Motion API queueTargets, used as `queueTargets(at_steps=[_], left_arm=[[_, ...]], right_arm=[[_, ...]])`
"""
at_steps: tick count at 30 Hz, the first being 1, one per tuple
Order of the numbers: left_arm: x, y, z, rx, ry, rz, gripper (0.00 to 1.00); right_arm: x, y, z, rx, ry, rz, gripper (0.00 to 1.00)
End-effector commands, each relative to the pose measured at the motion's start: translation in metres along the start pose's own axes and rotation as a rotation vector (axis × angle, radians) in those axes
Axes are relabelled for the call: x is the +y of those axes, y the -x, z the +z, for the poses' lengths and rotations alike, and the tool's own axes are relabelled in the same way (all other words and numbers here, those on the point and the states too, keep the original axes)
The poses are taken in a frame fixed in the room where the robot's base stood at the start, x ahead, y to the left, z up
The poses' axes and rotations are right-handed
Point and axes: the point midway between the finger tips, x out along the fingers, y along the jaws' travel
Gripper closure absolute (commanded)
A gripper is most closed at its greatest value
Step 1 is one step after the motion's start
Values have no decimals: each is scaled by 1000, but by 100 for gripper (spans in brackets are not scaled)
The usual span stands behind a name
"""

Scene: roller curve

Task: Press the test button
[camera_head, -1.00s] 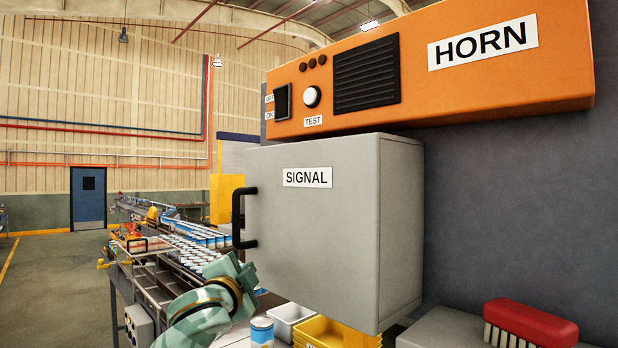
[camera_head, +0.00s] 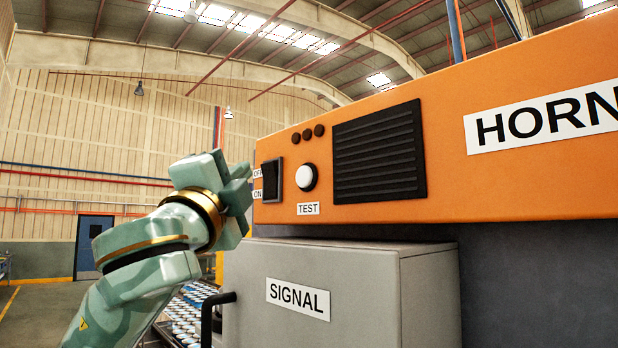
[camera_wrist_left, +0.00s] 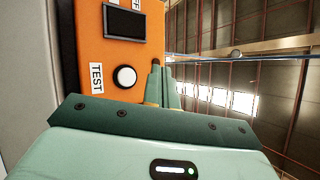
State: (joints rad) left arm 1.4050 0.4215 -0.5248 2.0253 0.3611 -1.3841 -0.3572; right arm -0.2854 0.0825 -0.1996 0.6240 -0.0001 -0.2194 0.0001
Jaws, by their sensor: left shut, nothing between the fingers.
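The orange horn box (camera_head: 450,170) carries a round white test button (camera_head: 306,177) above a TEST label (camera_head: 308,209). The button also shows in the left wrist view (camera_wrist_left: 125,77), unobstructed. My left gripper (camera_head: 240,186) is just left of the box, at about the button's height and apart from the button. Its fingers are partly hidden behind its own body in the head view. In the left wrist view the shut, empty fingers (camera_wrist_left: 160,84) stand right of the button, beside the box's edge. My right gripper is in neither view.
A black OFF/ON rocker switch (camera_head: 272,180) sits left of the button, close to my left gripper. A dark slatted grille (camera_head: 380,153) is to its right. The grey SIGNAL cabinet (camera_head: 345,270) with a black handle (camera_head: 208,318) is below. Open air lies left of the box.

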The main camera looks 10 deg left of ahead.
Motion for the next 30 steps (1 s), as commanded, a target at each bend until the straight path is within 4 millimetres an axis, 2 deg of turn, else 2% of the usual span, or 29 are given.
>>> queueTargets(at_steps=[3, 11, 21, 30], left_arm=[[0, 0, 0, 0, -1, -2, 100], [1, -2, -1, -1, 1, 0, 100], [20, -30, -21, -1, 2, 1, 100], [40, -54, -39, 0, 3, 0, 100]], right_arm=[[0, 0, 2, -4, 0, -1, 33], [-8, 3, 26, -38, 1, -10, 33], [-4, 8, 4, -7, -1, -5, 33], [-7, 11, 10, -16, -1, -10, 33]])
